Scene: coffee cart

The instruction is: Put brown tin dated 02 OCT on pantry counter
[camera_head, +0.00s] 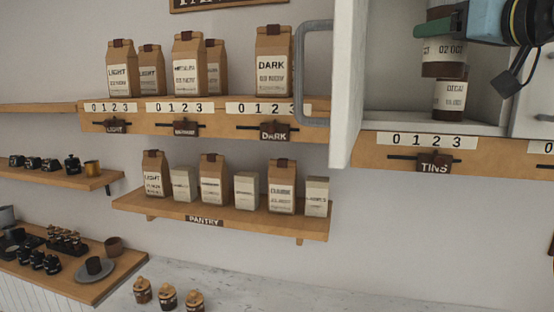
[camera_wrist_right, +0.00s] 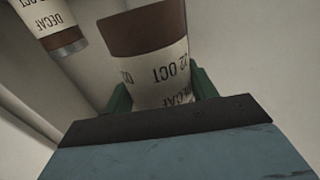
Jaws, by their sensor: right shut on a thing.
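My right gripper (camera_head: 438,30) is shut on a brown tin (camera_head: 442,54) with a pale label, held upright inside the open tins cabinet. In the head view its label seems to read 02 OCT. The pale counter (camera_head: 260,300) runs along the bottom. A wooden shelf (camera_head: 240,216) above it carries a PANTRY sign. My left gripper is not in view.
The open cabinet door (camera_head: 346,90) with a grey handle (camera_head: 303,70) stands left of the held tin. Bags fill the upper shelf (camera_head: 215,120) and the PANTRY shelf. Several small jars (camera_head: 167,297) stand on the counter's left; bare counter shows to their right.

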